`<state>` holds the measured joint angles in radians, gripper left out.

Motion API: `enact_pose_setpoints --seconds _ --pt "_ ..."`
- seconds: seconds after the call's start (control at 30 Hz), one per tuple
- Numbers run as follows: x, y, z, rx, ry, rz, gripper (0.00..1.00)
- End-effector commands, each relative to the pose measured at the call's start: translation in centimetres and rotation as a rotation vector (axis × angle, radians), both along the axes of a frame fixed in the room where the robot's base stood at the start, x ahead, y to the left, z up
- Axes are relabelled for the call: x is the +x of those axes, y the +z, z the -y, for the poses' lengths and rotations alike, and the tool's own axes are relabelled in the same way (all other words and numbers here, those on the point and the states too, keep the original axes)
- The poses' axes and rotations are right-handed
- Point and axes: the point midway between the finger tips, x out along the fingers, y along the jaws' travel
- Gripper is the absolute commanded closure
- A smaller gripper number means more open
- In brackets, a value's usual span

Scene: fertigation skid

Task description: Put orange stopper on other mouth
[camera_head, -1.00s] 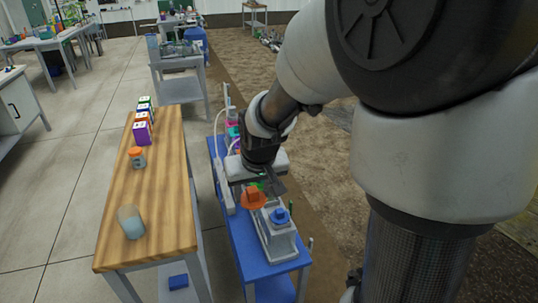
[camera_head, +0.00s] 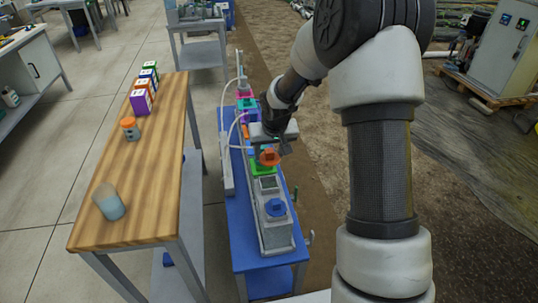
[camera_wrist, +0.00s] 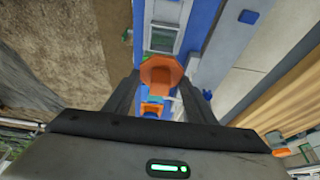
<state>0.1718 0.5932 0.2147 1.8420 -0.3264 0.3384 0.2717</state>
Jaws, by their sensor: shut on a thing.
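My gripper (camera_head: 278,150) is shut on the orange stopper (camera_head: 269,157) and holds it over the blue skid. In the wrist view the orange stopper (camera_wrist: 162,72) sits between my two fingertips. A grey tank (camera_head: 272,236) carries a blue stopper (camera_head: 276,208) at its near end. Behind that is an uncovered grey rectangular mouth (camera_head: 268,184), also in the wrist view (camera_wrist: 163,35). A green part (camera_head: 260,167) lies just below the orange stopper in the head view. I cannot tell the height of the stopper above it.
A wooden table (camera_head: 150,185) on the left holds a beaker (camera_head: 108,201), an orange-capped jar (camera_head: 130,129) and several coloured boxes (camera_head: 142,100). White tubing (camera_head: 225,110) and magenta parts (camera_head: 246,104) stand farther back on the blue skid (camera_head: 240,225).

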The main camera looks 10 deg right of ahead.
Motion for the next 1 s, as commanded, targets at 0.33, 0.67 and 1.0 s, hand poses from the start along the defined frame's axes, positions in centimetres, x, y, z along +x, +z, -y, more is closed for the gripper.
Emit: enact_pose_setpoints --seconds 0.33,0.67,1.0 --pt "0.8 -2.3 0.0 -0.001 -0.002 0.000 0.70" --pt "0.8 -5.4 0.0 -0.001 0.000 0.000 0.70" --pt "0.8 -8.8 0.0 -0.002 -0.001 0.000 0.70"
